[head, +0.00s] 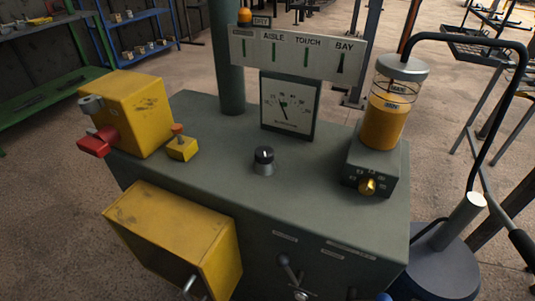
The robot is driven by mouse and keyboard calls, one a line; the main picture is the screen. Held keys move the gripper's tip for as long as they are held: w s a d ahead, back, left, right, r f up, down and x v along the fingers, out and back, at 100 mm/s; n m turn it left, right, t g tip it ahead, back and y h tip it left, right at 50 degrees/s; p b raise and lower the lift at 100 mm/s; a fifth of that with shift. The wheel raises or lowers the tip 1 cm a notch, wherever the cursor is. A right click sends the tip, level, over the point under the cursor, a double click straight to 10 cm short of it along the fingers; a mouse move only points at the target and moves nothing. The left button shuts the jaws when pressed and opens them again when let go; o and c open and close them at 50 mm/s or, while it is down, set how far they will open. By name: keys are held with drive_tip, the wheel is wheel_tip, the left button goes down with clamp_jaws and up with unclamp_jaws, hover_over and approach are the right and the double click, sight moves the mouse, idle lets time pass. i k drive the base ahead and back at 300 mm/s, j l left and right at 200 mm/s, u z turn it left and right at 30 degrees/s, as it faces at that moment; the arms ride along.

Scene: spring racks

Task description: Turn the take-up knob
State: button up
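A black knob with a white pointer line (264,155) stands on a short grey collar on top of the grey-green console (215,130), in front of a square dial gauge (289,105). A smaller brass-yellow knob (367,187) sits on the front of the small grey box (375,165) under an amber-filled reservoir (386,112). Small marks surround the brass knob. I cannot read a label naming either one as the take-up knob. My gripper is not in view, and nothing touches either knob.
A yellow box with a red lever (97,142) and a small yellow switch block (181,148) stand at the console's left. A yellow cabinet (172,235) juts from its front, beside a lever (290,270). A sign board (296,55) rises behind. A curved black pipe (510,95) stands right.

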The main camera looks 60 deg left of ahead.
sight(263, 155)
drive_tip(key=k+j+z, duration=0.1)
drive_tip(key=j, duration=0.3)
drive_tip(key=k+j+z, duration=0.1)
drive_tip(key=j, duration=0.3)
drive_tip(key=k+j+z, duration=0.1)
drive_tip(key=j, duration=0.3)
drive_tip(key=k+j+z, duration=0.1)
drive_tip(key=k+j, duration=0.15)
drive_tip(key=k+j+z, duration=0.1)
drive_tip(key=j, duration=0.35)
drive_tip(key=k, duration=0.1)
